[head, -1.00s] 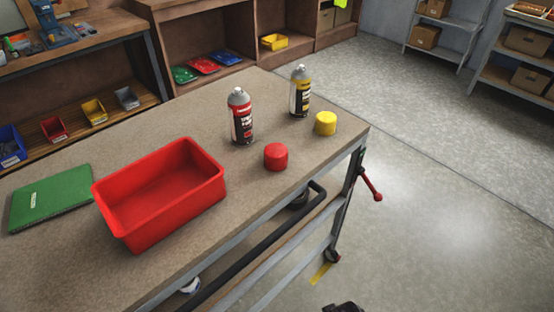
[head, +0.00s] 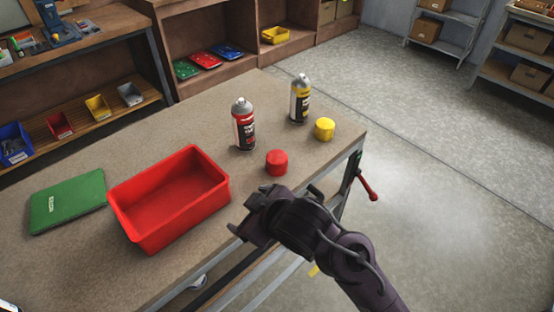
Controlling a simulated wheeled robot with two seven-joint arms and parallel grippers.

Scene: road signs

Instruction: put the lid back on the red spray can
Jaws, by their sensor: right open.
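The red spray can (head: 244,126) stands upright on the cart top with its grey top uncovered. The red lid (head: 277,162) sits on the cart top in front of the can and to its right, apart from it. My right gripper (head: 240,232) is over the cart's front edge, between the red bin and the red lid, nearer to me than the lid. It is open and touches neither lid nor can. My left gripper is not in view.
A yellow spray can (head: 300,101) and a yellow lid (head: 324,129) stand behind and right of the red ones. An empty red bin (head: 125,213) and a green book (head: 67,202) take up the left of the cart top (head: 190,128). Shelves line the back.

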